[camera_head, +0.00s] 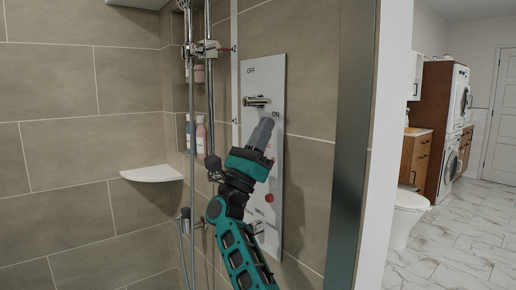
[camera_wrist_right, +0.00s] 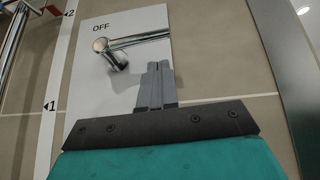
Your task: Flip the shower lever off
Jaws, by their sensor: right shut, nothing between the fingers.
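A chrome shower lever (camera_head: 257,101) is on the upper part of a white wall panel (camera_head: 263,70), below the word OFF and above the word ON. It points roughly sideways. In the right wrist view the lever (camera_wrist_right: 140,38) runs from its round pivot to the right, tilted slightly up. My right gripper (camera_head: 267,122) is shut and empty, with its fingertips just below the lever in the head view. In the right wrist view its grey fingers (camera_wrist_right: 158,66) are together below the lever's arm; I cannot tell whether they touch it. My left gripper is not in view.
A red button (camera_head: 269,198) and a lower chrome fitting (camera_head: 257,227) are on the panel. A shower rail (camera_head: 209,80) and niche bottles stand left of it. A corner shelf (camera_head: 152,174) is further left. A dark vertical edge (camera_head: 352,150) bounds the shower at right.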

